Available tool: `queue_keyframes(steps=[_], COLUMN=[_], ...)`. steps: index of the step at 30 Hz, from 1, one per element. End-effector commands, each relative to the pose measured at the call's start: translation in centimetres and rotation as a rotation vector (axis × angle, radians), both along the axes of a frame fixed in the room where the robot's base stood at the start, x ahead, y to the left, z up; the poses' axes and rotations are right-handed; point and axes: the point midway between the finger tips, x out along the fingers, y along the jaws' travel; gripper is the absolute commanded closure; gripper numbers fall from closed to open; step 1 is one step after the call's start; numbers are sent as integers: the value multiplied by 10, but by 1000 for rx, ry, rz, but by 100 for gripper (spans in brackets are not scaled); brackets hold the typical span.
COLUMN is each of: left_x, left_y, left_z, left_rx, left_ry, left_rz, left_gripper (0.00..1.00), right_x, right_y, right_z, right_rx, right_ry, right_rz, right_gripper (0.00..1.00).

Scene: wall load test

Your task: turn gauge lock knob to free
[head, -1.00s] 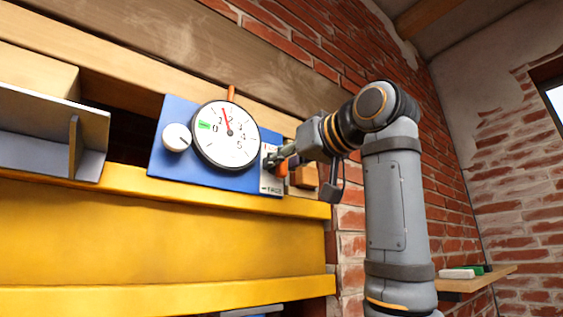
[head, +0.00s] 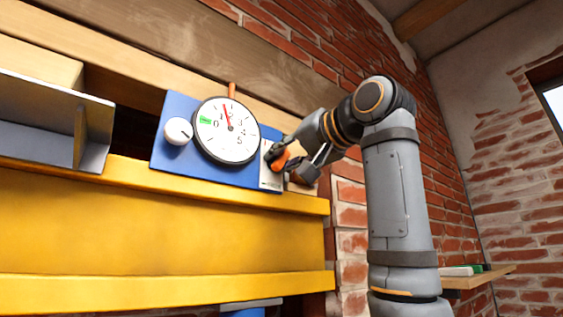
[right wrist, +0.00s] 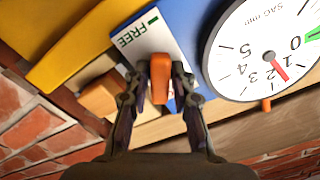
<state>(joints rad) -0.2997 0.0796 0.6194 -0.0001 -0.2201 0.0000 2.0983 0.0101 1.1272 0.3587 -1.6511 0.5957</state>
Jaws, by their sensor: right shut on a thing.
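The orange lock knob (right wrist: 160,78) is between the fingers of my right gripper (right wrist: 158,88) in the right wrist view. The fingers are shut on it from both sides. The knob sits on a white plate (right wrist: 152,38) with the word FREE and a green mark beside it. The plate's other marking is hidden. In the head view the orange knob (head: 280,160) shows at my right gripper (head: 276,157), at the right end of the blue panel (head: 213,172). The round white gauge (head: 228,130) has a red needle and a green band. My left gripper is out of view.
A small white round knob (head: 178,131) is left of the gauge. A yellow beam (head: 160,232) runs below the panel. A grey metal bracket (head: 50,125) is at the left. A wooden shelf (head: 480,279) is at the lower right by the brick wall.

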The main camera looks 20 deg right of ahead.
Motion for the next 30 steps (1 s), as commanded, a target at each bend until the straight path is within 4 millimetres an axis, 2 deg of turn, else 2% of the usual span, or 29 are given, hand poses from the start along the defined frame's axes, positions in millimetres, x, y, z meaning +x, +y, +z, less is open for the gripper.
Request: queue_keyframes(steps=[21, 30], left_x=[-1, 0], left_y=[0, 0], left_z=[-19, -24], left_rx=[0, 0], left_ry=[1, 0], left_rz=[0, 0], left_gripper=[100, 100], right_x=[0, 1], right_y=[-2, -3], right_z=[-4, -5], right_rx=[628, 827], right_ry=[227, 301], right_rz=[0, -1], right_gripper=[100, 100])
